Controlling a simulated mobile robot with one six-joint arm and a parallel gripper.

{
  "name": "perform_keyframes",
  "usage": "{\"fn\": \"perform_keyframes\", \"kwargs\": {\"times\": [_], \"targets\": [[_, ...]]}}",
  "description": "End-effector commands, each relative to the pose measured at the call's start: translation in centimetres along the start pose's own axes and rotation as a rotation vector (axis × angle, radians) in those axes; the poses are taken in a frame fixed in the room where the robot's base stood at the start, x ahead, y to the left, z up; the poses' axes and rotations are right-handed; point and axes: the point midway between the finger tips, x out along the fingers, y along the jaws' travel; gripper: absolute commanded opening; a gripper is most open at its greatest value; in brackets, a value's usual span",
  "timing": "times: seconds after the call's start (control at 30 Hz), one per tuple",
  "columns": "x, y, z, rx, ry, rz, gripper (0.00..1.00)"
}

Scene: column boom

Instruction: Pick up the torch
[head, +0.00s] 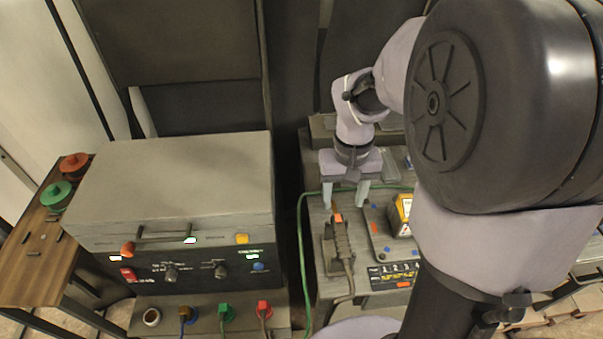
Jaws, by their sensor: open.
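The torch (342,241) appears to be the dark, long piece with an orange spot at its far end. It lies on the grey bench top in the middle of the head view, and a cable runs from its near end. My gripper (344,198) points down with its two pale fingers apart and nothing between them. The fingertips show just beyond the torch's far end in the picture. I cannot tell their exact height above it. No part of the torch is clearly hidden by the gripper.
A large grey machine (175,190) with knobs and a handle stands left. A green cable (301,235) runs beside the bench. A yellow box (402,215) and a numbered panel (396,275) are right of the torch. A wooden table (33,262) holds green and red spools.

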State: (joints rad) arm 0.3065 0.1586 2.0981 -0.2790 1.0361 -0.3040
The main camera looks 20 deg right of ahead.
Motion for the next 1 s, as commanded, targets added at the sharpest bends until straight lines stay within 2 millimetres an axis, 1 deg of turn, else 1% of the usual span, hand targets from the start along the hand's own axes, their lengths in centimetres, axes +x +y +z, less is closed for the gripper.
{"fn": "perform_keyframes", "kwargs": {"times": [0.03,0.1,0.2,0.3,0.47,0.53,0.7,0.73,0.8,0.93,0.97,1.0], "targets": [[2.1,0.0,0.1,0.0,-0.004,-0.001,0.55],[4.5,0.0,0.1,0.0,-0.004,-0.001,0.55],[7.4,-0.1,0.1,0.0,-0.003,-0.001,0.55],[9.5,-0.1,0.1,0.0,-0.002,-0.001,0.55],[10.8,-0.1,0.0,0.0,0.001,-0.001,0.55],[11.6,-0.1,0.1,0.0,0.0,-0.001,0.55],[15.2,-0.2,0.2,0.0,-0.001,-0.001,0.55],[15.6,-0.2,0.2,0.001,-0.001,-0.001,0.55],[15.9,-0.2,0.1,0.0,0.001,-0.001,0.55],[15.6,-0.2,0.1,0.0,0.002,-0.001,0.55],[15.6,-0.2,0.1,0.0,0.002,-0.001,0.53],[15.6,-0.2,0.1,0.0,0.002,-0.001,0.45]]}}
